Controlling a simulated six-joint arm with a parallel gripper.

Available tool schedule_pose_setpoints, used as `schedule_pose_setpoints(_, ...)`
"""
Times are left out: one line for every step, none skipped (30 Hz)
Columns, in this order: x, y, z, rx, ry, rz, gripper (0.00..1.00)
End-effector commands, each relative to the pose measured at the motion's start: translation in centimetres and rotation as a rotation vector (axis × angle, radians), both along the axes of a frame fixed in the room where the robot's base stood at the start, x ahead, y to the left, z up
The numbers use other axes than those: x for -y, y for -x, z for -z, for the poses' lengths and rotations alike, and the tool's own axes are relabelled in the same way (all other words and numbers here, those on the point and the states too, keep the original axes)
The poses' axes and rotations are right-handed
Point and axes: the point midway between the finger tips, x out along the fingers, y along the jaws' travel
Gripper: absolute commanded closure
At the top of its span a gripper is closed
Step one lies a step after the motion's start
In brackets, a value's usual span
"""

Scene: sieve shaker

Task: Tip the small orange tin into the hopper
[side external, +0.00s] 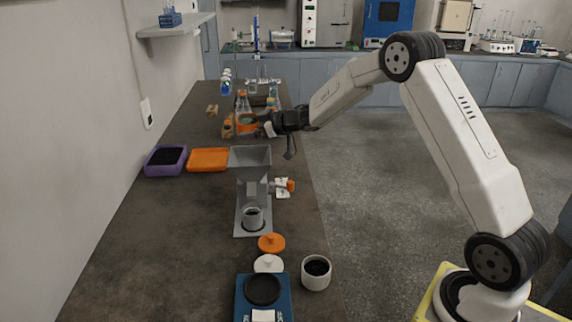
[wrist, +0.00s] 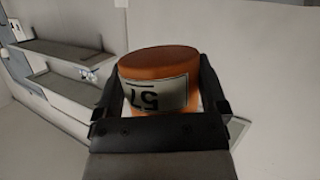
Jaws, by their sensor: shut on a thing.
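The small orange tin (wrist: 160,66) is between the fingers of my gripper (wrist: 158,95) in the wrist view. Its label, with a number like 57, appears upside down there. In the side view the tin (side external: 247,124) is at the end of my gripper (side external: 264,126), partly hidden and close in line with glassware behind it. The grey hopper (side external: 250,157) stands on the bench, nearer the camera than the tin, with a grey cup (side external: 253,217) at its base. I cannot see the tin's contents.
A purple tray (side external: 165,160) of dark material and an orange tray (side external: 208,159) lie left of the hopper. Flasks and bottles stand behind. In front are an orange lid (side external: 271,242), a white lid (side external: 268,263), a white pot (side external: 316,272) and a blue scale (side external: 263,300).

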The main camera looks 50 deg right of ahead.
Motion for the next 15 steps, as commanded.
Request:
schedule_pose_setpoints(0.0,0.0,0.2,0.011,0.012,0.0,0.72)
schedule_pose_setpoints(0.0,0.0,0.3,0.019,0.019,0.001,0.72)
schedule_pose_setpoints(0.1,-0.1,0.5,0.03,0.03,0.001,0.72)
schedule_pose_setpoints(0.1,-0.1,0.6,0.038,0.038,0.0,0.72)
schedule_pose_setpoints(0.1,-0.1,0.7,0.047,0.046,0.0,0.72)
schedule_pose_setpoints(0.1,-0.1,0.9,0.058,0.057,-0.001,0.72)
schedule_pose_setpoints(0.1,-0.2,1.1,0.066,0.066,0.0,0.72)
schedule_pose_setpoints(0.2,-0.2,1.2,0.074,0.075,0.0,0.72)
schedule_pose_setpoints(0.2,-0.2,1.3,0.086,0.086,0.001,0.72)
schedule_pose_setpoints(0.2,-0.2,1.4,0.094,0.095,0.002,0.72)
schedule_pose_setpoints(0.2,-0.2,1.4,0.106,0.105,0.001,0.72)
schedule_pose_setpoints(0.2,-0.3,1.3,0.121,0.119,0.0,0.72)
schedule_pose_setpoints(0.2,-0.3,1.3,0.131,0.13,0.0,0.72)
schedule_pose_setpoints(0.3,-0.3,1.3,0.141,0.139,0.001,0.72)
schedule_pose_setpoints(0.3,-0.3,1.3,0.154,0.154,0.001,0.72)
